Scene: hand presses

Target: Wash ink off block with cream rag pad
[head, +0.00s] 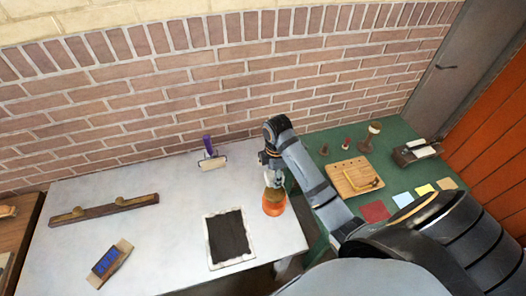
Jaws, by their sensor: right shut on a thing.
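A small wooden block (110,264) with a blue face lies at the front left of the pale table. My right gripper (272,182) is over the table's right part, shut on an orange, rounded thing (273,203) with a paler top; its exact kind is hard to tell. A black rectangle with a ragged cream border (210,242) lies flat just left of and nearer than it. I cannot tell for sure which thing is the cream rag pad. My left gripper is not in view.
A purple-handled roller (211,157) stands at the back of the pale table (165,232). A long dark bar with brass knobs (100,208) lies at left. The green table (325,158) at right holds a wooden board (347,175), small tools and coloured squares. A brick wall stands behind.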

